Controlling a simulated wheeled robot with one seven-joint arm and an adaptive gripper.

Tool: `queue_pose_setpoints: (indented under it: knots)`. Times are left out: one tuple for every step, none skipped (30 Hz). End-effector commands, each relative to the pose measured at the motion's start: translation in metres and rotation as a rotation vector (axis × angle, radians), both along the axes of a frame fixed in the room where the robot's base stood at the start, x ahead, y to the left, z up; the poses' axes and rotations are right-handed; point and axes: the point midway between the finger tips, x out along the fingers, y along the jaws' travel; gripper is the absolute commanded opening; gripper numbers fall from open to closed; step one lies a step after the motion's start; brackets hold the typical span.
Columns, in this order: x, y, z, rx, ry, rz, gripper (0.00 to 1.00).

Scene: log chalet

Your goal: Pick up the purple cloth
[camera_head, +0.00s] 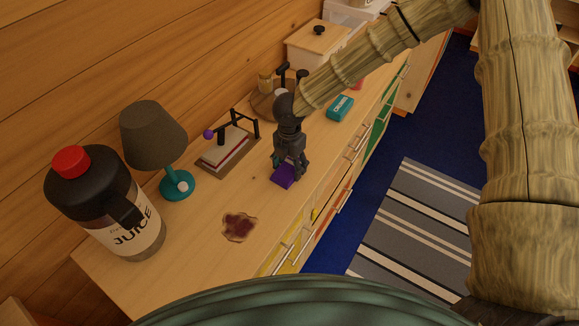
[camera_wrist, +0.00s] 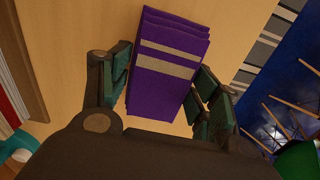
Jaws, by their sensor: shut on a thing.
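The purple cloth (camera_head: 284,174) is folded, with pale stripes, and is at my gripper's fingertips over the wooden dresser top. In the wrist view the cloth (camera_wrist: 165,85) sits between the two dark green-padded fingers. My gripper (camera_head: 291,170) points down and is shut on the cloth; it also shows in the wrist view (camera_wrist: 163,90). Whether the cloth touches the dresser top or is just above it, I cannot tell.
A dark red stain (camera_head: 239,227) lies on the dresser top (camera_head: 205,258). A juice jug (camera_head: 105,205), a teal lamp (camera_head: 154,136), a book on a stand (camera_head: 226,147) and a teal box (camera_head: 340,108) stand around. Drawers face the blue floor and striped rug (camera_head: 420,220).

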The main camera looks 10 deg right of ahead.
Motion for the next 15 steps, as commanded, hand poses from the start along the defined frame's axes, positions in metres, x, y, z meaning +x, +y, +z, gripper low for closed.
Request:
queue_pose_setpoints:
  knots:
    - [0.001,0.0,0.001,0.0,-0.001,0.0,0.5]
    - [0.001,0.0,0.003,0.001,-0.002,0.0,0.5]
    - [0.001,0.0,0.005,0.001,-0.002,-0.001,0.5]
    - [0.001,0.0,0.007,0.001,-0.002,-0.001,0.5]
    - [0.001,0.0,0.009,0.001,-0.001,-0.002,0.5]
    - [0.001,0.0,0.013,0.001,-0.003,-0.001,0.5]
    - [0.001,0.0,0.016,0.002,-0.004,-0.001,0.5]
    - [0.002,0.0,0.019,0.001,-0.004,-0.002,0.5]
    - [0.001,0.0,0.023,0.0,-0.003,-0.002,0.5]
    - [0.001,0.0,0.027,0.001,-0.004,-0.001,0.5]
    - [0.001,0.0,0.031,0.001,-0.004,-0.001,0.5]
    - [-0.004,0.002,0.032,0.001,-0.001,0.001,0.5]
    - [-0.011,0.004,0.031,0.001,-0.001,0.003,0.5]
    - [-0.018,0.005,0.032,0.0,0.0,0.003,0.5]
    - [-0.025,0.007,0.033,0.0,-0.001,0.003,0.5]
